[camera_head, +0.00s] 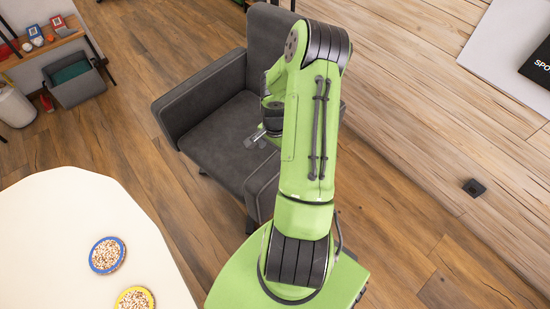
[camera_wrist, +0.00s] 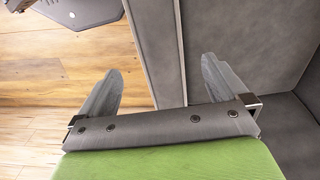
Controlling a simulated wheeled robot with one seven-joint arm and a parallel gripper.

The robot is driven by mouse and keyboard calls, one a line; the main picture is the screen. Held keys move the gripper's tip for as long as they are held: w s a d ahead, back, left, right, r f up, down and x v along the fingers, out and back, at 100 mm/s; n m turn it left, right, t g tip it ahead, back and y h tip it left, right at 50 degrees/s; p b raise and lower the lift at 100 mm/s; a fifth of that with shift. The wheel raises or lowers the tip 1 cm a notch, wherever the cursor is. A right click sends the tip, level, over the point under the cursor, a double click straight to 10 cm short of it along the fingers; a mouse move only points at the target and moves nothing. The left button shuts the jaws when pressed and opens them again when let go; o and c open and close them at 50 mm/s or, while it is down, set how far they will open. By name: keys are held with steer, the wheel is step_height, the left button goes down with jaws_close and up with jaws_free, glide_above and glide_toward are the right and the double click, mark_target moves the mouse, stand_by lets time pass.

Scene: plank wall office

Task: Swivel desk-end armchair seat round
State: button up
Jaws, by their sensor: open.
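The dark grey armchair (camera_head: 215,135) stands at the top centre in the head view, with its seat, left armrest and part of its tall back showing. My arm hides its right side. My gripper (camera_head: 256,138) appears over the seat there, partly hidden by my arm. In the wrist view my gripper (camera_wrist: 161,66) is open and empty. Its fingers are apart on either side of a narrow, piped grey edge of the armchair (camera_wrist: 158,50). A broad grey panel lies to the right of that edge. I cannot tell whether the fingers touch the edge.
Wooden floor (camera_head: 130,115) lies open left of the armchair.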

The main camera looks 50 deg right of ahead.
step_height(320, 180, up, 5)
steer(key=shift+r+p, duration=0.1)
steer(key=shift+p, duration=0.35)
